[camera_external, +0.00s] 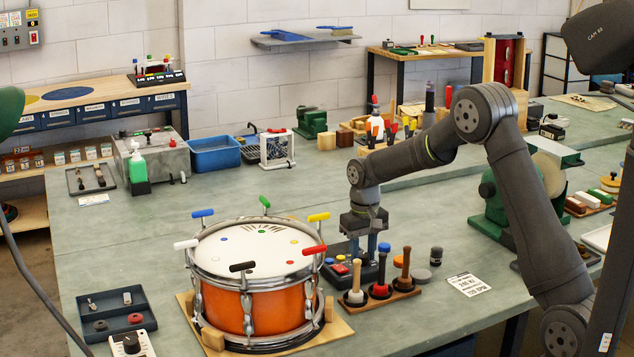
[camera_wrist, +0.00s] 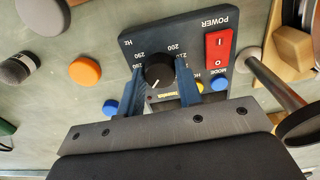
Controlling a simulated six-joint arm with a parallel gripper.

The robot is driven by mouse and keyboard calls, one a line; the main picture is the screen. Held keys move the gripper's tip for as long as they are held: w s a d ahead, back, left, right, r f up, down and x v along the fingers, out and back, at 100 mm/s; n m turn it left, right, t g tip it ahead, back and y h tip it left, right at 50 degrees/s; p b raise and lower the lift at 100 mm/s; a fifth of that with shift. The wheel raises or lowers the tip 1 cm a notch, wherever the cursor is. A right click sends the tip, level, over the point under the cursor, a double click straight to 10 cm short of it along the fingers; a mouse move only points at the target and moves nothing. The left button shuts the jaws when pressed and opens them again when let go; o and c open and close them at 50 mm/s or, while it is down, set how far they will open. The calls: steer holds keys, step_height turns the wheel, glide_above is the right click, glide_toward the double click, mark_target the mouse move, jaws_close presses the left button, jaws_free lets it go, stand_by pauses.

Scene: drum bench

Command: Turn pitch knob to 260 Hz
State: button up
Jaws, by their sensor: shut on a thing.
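The pitch knob (camera_wrist: 158,71) is a small black dial on a dark control box (camera_wrist: 200,38) in the wrist view. Its white pointer line points toward the bottom and slightly left of that picture. Numbers including 200 and 290 are printed around the knob, upside down; other marks are partly hidden by the fingers. My gripper (camera_wrist: 159,78) has its blue fingers on either side of the knob, shut on it. In the external view my gripper (camera_external: 364,245) points down at the control box (camera_external: 340,252), and the knob is hidden there.
The box also carries a red power switch (camera_wrist: 218,47) and a blue mode button (camera_wrist: 218,83). A rack of mallets (camera_external: 380,294) stands just in front. An orange drum (camera_external: 254,303) with several T-handled keys is left. A printed card (camera_external: 468,284) lies to the right.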

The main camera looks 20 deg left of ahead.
mark_target(363, 254)
steer(key=o, duration=1)
step_height(363, 254, up, 18)
steer(key=shift+f, duration=0.25)
step_height(363, 254, down, 18)
steer(key=shift+r, duration=0.25)
stand_by(0.4)
